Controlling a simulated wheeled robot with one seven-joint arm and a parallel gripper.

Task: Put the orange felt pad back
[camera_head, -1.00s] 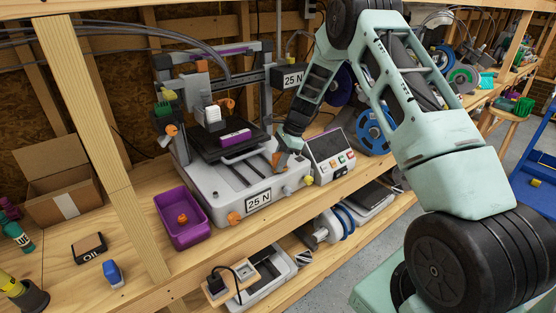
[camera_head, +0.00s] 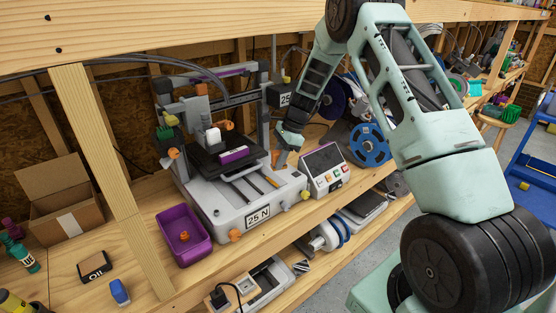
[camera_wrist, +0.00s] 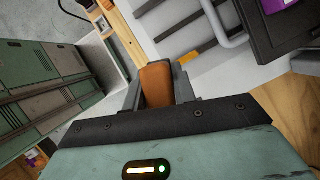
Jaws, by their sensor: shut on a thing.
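My gripper (camera_head: 289,146) is beside the right side of the grey-white printer (camera_head: 230,214), between it and the control box, above the bench. In the wrist view, the orange-brown felt pad (camera_wrist: 157,84) stands between the two fingers and my gripper is shut on it. The pad's lower part is hidden by the gripper body. In the head view the pad is too small and too hidden to make out well. The printer carries a "25 N" label and a dark bed plate (camera_head: 218,159) with a purple and white block on it.
A purple bin (camera_head: 205,250) with an orange piece inside stands left of the printer. The control box with a screen (camera_head: 320,164) stands at its right.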

